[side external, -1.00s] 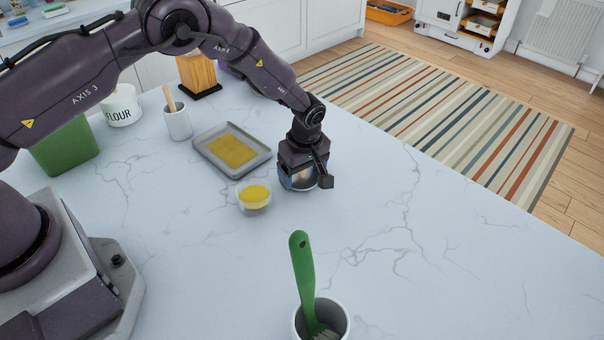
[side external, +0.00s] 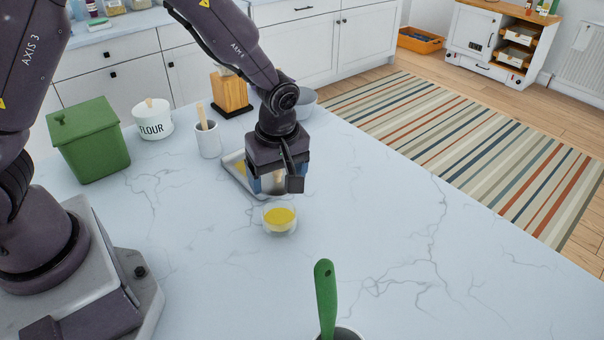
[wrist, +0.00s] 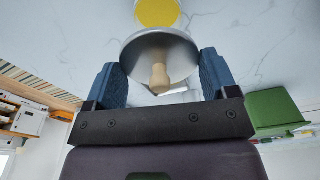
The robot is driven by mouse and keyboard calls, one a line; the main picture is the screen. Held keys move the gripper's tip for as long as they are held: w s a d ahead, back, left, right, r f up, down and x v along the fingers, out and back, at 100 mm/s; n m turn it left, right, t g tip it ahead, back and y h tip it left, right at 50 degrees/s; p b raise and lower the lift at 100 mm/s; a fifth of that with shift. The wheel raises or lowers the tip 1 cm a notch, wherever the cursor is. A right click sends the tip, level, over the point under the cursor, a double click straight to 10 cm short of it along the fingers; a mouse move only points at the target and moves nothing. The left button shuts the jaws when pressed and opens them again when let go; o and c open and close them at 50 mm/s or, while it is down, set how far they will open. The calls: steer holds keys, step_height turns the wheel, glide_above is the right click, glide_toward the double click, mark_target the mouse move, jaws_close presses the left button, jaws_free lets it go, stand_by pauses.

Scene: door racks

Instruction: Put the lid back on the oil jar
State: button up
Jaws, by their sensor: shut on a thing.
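The oil jar (side external: 280,218) is a small clear glass cup with yellow contents, standing open on the marble counter. It also shows at the top of the wrist view (wrist: 158,12). My gripper (side external: 274,184) is shut on a round silver lid with a light wooden knob. In the wrist view the lid (wrist: 140,52) sits between the blue fingers, its knob pointing toward the camera. In the side view the lid appears above and behind the jar, apart from it, mostly hidden by the fingers.
A grey tray (side external: 232,166) with a yellow sheet is partly hidden behind my gripper. A white cup (side external: 208,143), flour jar (side external: 153,121) and green bin (side external: 95,150) stand at left. A cup with a green-handled brush (side external: 326,298) is in front. The counter's right is clear.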

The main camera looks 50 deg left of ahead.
steer(key=shift+s+r, duration=0.3)
steer(key=shift+s, duration=0.25)
steer(key=shift+s+a, duration=0.1)
steer(key=shift+a, duration=0.05)
steer(key=n, duration=0.1)
steer(key=w+f+n, duration=0.1)
steer(key=f+n, duration=0.1)
steer(key=n, duration=0.1)
steer(key=shift+w+a, duration=0.3)
steer(key=shift+w, duration=0.05)
steer(key=shift+f, duration=3.1)
steer(key=shift+f, duration=0.15)
steer(key=o, duration=0.8)
